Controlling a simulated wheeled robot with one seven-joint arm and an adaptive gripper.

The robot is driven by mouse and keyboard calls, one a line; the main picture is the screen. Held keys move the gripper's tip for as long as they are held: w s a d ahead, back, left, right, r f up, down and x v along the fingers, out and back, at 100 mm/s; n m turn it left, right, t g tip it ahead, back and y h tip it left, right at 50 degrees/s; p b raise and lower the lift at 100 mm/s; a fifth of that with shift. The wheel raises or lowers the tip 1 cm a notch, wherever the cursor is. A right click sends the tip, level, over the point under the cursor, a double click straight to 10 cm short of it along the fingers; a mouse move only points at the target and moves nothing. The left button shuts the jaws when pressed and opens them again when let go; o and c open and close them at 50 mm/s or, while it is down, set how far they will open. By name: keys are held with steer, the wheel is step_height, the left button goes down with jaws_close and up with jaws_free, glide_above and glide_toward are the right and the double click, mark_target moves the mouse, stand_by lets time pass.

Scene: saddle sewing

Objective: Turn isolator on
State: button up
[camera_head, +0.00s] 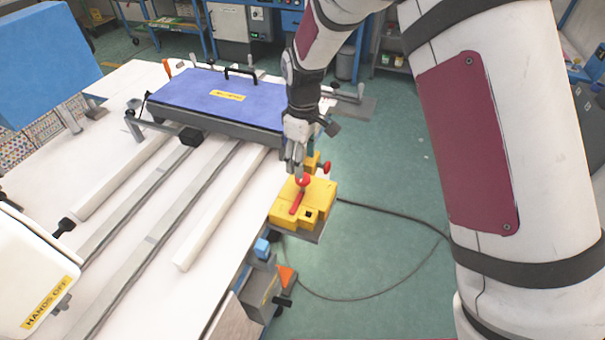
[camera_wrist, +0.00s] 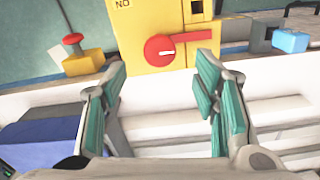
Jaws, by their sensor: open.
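The isolator is a yellow box (camera_head: 316,198) at the right edge of the white table. Its red rotary handle (camera_head: 297,203) has a round hub and a long lever. In the wrist view the red hub (camera_wrist: 158,49) carries a white mark, and the lever points right, nearly level. The letters "NO" show on the yellow face (camera_wrist: 140,22). My gripper (camera_head: 296,171) is just above the handle in the head view. In the wrist view my gripper (camera_wrist: 160,76) is open and empty, its teal-padded fingers apart, with the hub beyond the gap. No contact is visible.
A small yellow box with a red button (camera_head: 324,167) stands close behind the isolator. A blue padded platen (camera_head: 215,98) lies at the back of the table (camera_head: 150,285). Metal rails run along the tabletop. A cable (camera_head: 400,216) loops across the open green floor to the right.

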glide_above(299, 193)
steer(key=w+d, duration=0.1)
steer(key=shift+f+p, duration=0.35)
steer(key=shift+f, duration=2.75)
jaws_close()
